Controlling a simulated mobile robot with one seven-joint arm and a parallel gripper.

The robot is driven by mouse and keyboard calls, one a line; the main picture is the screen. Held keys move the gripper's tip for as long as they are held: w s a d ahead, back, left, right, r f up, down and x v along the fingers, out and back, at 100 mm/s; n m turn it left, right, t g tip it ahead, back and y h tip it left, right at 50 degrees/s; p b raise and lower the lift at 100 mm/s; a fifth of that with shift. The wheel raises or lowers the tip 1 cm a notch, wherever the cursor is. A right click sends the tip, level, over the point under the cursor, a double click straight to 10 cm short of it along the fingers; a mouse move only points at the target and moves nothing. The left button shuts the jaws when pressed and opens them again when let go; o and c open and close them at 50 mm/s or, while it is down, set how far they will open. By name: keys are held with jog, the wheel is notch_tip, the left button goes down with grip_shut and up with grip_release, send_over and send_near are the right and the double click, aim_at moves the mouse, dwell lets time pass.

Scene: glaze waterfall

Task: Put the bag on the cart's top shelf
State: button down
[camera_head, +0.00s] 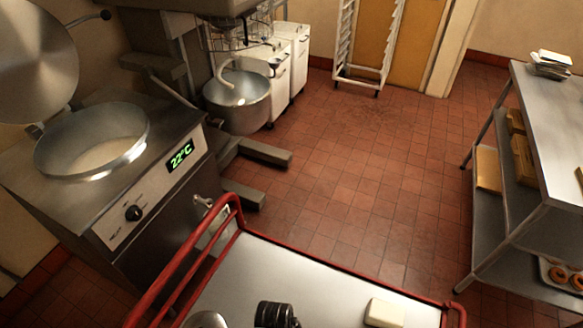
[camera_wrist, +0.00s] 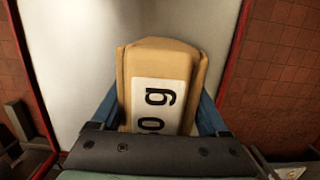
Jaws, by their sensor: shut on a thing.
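The bag (camera_wrist: 160,60) is a tan paper-like package with a white label printed in black, partly reading "0 g". In the wrist view it sits between the two blue fingers of my gripper (camera_wrist: 160,108), which is shut on it. The cart's top shelf (camera_wrist: 75,60) is a pale metal surface with red edges, seen beyond the bag. Whether the bag touches the shelf I cannot tell. In the head view the cart's shelf (camera_head: 290,280) is at the bottom, with a red rail. I cannot make out my gripper there.
On the shelf in the head view are a pale block (camera_head: 385,312) and a dark ribbed object (camera_head: 275,314). A kettle unit (camera_head: 100,140) showing 22°C stands left and a mixer bowl (camera_head: 238,100) behind. A metal table (camera_head: 550,110) stands right. Open tiled floor lies between.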

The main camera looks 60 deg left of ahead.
jog(key=shift+w, duration=0.1)
grip_release()
jog(key=shift+f, duration=0.1)
jog(key=r, duration=0.4)
jog(key=a+r, duration=0.1)
jog(key=r, duration=0.3)
jog(key=s+r, duration=0.1)
jog(key=r, duration=0.3)
jog(key=shift+a+r, duration=0.1)
jog(key=shift+a, duration=0.15)
